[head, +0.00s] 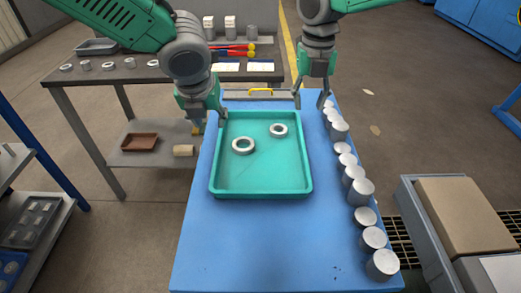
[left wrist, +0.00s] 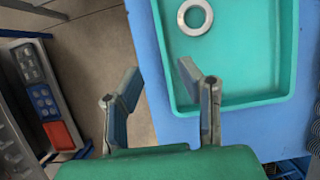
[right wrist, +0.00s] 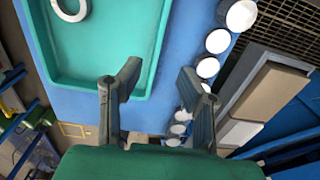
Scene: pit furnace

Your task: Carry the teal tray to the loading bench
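The teal tray (head: 262,186) lies flat on a blue-topped table (head: 280,240) and holds two metal rings, a nearer one (head: 243,146) and a farther one (head: 279,130). My left gripper (head: 208,118) is at the tray's far left corner. In the left wrist view its fingers (left wrist: 155,85) are spread and empty, with the tray rim near the right finger. My right gripper (head: 309,98) is near the tray's far right corner. In the right wrist view its fingers (right wrist: 158,90) are spread and empty, the left one by the tray's corner. I cannot tell which bench is the loading bench.
Several grey cylinders (head: 361,191) line the blue table's right edge, close to my right gripper. A dark bench (head: 120,72) with small parts stands behind at the left. A cart with a cardboard box (head: 462,215) stands at the right. The blue surface nearest me is clear.

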